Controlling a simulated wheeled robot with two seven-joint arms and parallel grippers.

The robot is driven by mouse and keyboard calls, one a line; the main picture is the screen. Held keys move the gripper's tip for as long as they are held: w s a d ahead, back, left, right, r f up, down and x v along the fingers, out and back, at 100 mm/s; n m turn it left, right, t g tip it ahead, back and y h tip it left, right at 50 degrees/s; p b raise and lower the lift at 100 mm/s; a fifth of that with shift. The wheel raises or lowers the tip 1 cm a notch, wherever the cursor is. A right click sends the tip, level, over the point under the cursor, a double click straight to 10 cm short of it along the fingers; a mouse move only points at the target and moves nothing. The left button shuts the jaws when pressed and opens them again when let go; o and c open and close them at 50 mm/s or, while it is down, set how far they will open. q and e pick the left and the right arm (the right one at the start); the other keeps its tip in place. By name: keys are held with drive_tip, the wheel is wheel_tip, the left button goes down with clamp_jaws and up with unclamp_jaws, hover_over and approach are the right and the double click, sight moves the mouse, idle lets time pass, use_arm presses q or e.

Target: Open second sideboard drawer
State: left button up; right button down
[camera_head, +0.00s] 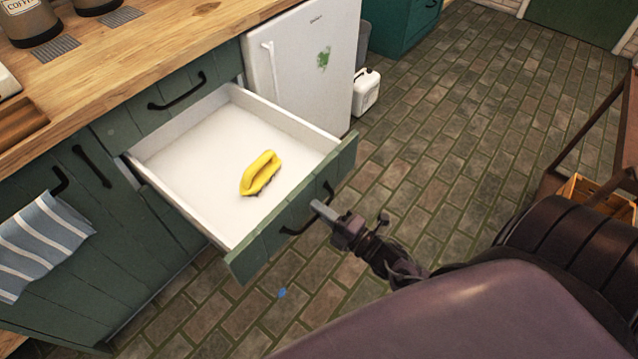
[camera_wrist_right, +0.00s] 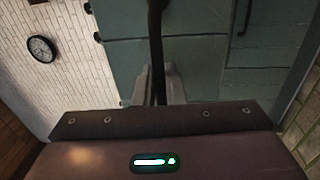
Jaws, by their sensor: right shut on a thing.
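The second sideboard drawer (camera_head: 190,160) is pulled well out in the head view, with a white inside and a green front. A yellow object with a dark edge (camera_head: 262,172) lies in it. My right gripper (camera_head: 318,207) is at the dark handle (camera_head: 292,226) on the drawer front, shut on it. In the right wrist view the dark handle (camera_wrist_right: 156,40) runs upright between the fingers (camera_wrist_right: 158,88). My left gripper is not in view.
The closed top drawer (camera_head: 165,100) sits above, under the wooden counter (camera_head: 150,45). A white fridge (camera_head: 310,70) stands beside the sideboard, with a white canister (camera_head: 366,92) by it. A striped towel (camera_head: 40,245) hangs at left.

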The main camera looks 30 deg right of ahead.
drive_tip(key=c, duration=1.6)
unclamp_jaws()
drive_tip(key=v, duration=0.7)
drive_tip(key=shift+s+d, duration=0.15)
drive_tip(key=shift+s, duration=0.25)
